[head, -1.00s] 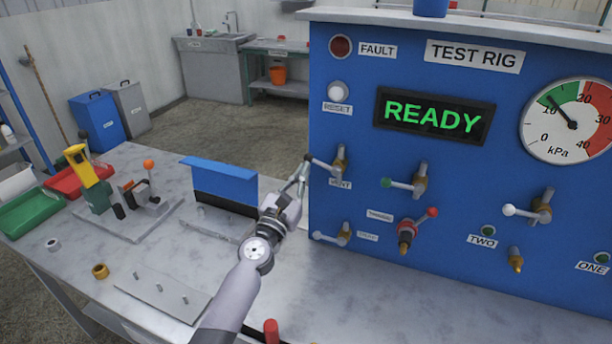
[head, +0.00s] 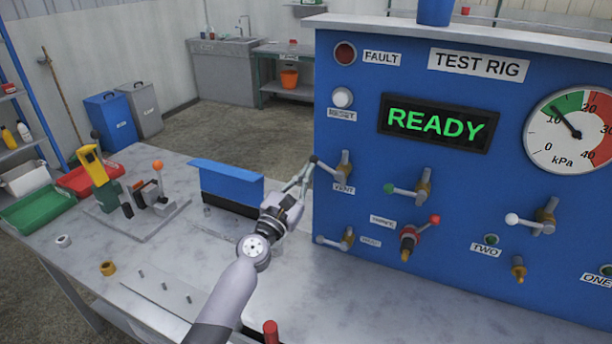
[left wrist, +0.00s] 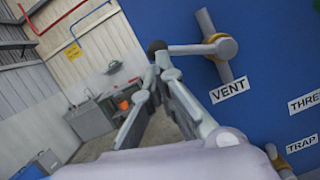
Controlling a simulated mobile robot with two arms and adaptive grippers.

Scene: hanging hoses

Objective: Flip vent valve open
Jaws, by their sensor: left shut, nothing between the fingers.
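The vent valve (head: 344,167) is on the left part of the blue test rig panel, above the label VENT. Its thin lever points left, nearly level, and ends in a dark knob (head: 314,159). In the left wrist view the lever (left wrist: 190,50) runs from the valve's pivot to the dark round knob (left wrist: 157,46). My left gripper (head: 308,168) is shut and empty, its fingertips right by the knob. In the left wrist view the fingertips (left wrist: 159,65) meet just below the knob; I cannot tell whether they touch it. My right gripper is not in view.
The panel (head: 390,290) also carries other levers close by, including a green-knobbed one (head: 390,188) and a red-knobbed one (head: 434,219). The display reads READY. A blue-topped stand (head: 226,180) is beside my left forearm. Trays and fixtures stand on the bench's left.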

